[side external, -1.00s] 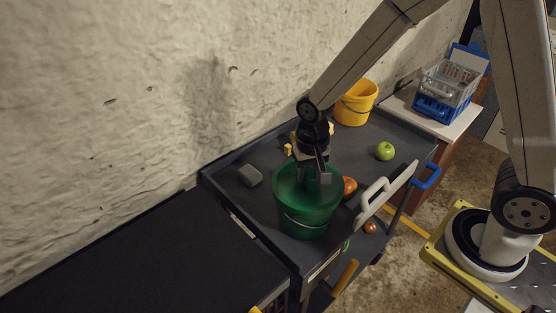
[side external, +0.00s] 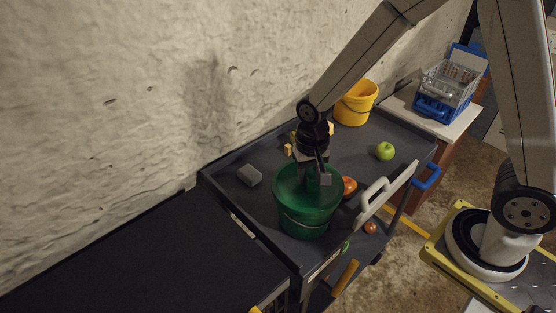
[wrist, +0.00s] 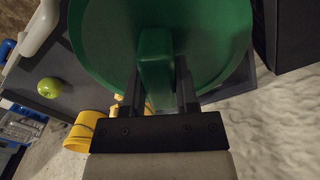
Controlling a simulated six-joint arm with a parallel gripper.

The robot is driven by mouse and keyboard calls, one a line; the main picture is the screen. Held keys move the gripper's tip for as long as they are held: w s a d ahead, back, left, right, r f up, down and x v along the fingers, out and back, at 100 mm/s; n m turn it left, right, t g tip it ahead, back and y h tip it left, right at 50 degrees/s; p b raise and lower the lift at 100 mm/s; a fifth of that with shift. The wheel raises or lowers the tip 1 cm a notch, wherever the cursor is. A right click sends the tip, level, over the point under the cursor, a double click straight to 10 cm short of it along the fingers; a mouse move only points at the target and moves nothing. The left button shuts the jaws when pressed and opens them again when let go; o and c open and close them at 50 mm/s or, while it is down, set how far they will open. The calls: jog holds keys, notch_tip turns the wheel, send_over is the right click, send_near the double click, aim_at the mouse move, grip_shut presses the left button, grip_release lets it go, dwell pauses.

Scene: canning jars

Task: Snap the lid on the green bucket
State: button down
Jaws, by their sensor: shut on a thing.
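The green bucket (side external: 303,222) stands upright on the dark cart top. The round green lid (side external: 288,187) lies over its mouth and looks about level; whether its edge is fully seated all round cannot be told. In the wrist view the lid (wrist: 103,42) fills the upper middle, with its raised green handle bar (wrist: 155,62) between my fingers. My gripper (wrist: 159,88) is shut on that handle. In the side view my gripper (side external: 318,178) is above the bucket, and its fingers hide part of the lid.
An orange-red fruit (side external: 349,186) sits close right of the bucket, a grey block (side external: 250,175) to its left. A green apple (side external: 385,151) and a yellow bucket (side external: 355,104) stand farther back. The cart's pale handle (side external: 374,196) rises at the right edge.

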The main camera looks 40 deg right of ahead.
dwell(0.4)
grip_release()
jog(key=shift+r, duration=0.1)
dwell(0.3)
jog(key=shift+r, duration=3.4)
jog(key=shift+d, duration=0.1)
jog(key=s+d+f+n+t, duration=0.1)
jog(key=s+d+n+t, duration=0.1)
jog(key=s+d+n, duration=0.3)
jog(key=shift+s+d+t, duration=0.3)
jog(key=shift+s+d, duration=0.15)
jog(key=shift+s, duration=0.7)
jog(key=shift+f, duration=0.1)
